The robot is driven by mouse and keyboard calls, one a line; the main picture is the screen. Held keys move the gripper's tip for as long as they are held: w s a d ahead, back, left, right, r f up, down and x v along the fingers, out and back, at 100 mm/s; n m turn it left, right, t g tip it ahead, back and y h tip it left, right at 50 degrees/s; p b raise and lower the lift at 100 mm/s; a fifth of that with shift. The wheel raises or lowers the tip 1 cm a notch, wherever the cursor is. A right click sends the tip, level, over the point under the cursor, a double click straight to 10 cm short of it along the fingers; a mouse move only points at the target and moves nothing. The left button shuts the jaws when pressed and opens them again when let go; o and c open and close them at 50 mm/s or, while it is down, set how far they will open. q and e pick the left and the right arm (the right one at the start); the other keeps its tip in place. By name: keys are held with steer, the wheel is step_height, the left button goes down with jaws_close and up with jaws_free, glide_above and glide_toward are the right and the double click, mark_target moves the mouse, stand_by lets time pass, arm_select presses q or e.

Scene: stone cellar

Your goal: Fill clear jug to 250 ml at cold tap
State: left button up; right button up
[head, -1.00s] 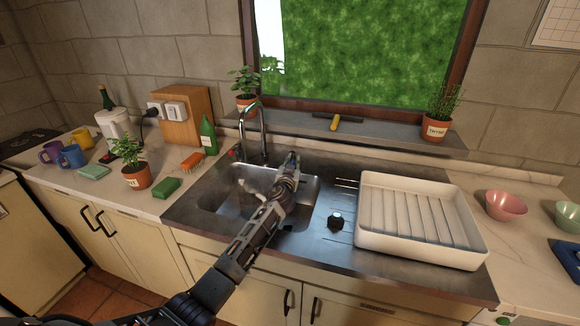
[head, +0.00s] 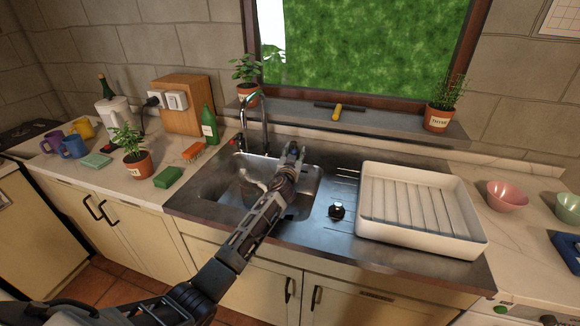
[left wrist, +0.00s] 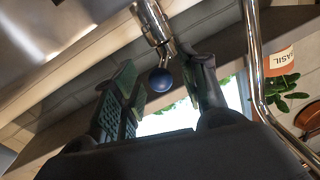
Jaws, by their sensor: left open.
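My left gripper (head: 292,152) reaches over the sink (head: 315,200) to the right of the chrome tap spout (head: 264,125). In the left wrist view my left gripper (left wrist: 165,92) is open, its fingers on either side of a blue ball knob (left wrist: 161,80) on a chrome stem. I cannot tell whether either finger touches it. The tap spout also shows in the left wrist view (left wrist: 252,60). A red knob (head: 237,139) is left of the spout. A pale shape (head: 250,187) in the basin, partly behind my arm, may be the clear jug. My right gripper is out of view.
A white drying tray (head: 475,240) stands right of the basin, with a dark plug (head: 337,211) between. A basil pot (left wrist: 280,60) shows in the wrist view.

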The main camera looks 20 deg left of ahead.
arm_select(q)
steer(key=s+d, duration=0.1)
steer(key=s, duration=1)
steer(key=shift+d, duration=0.35)
steer(key=shift+s, duration=0.15)
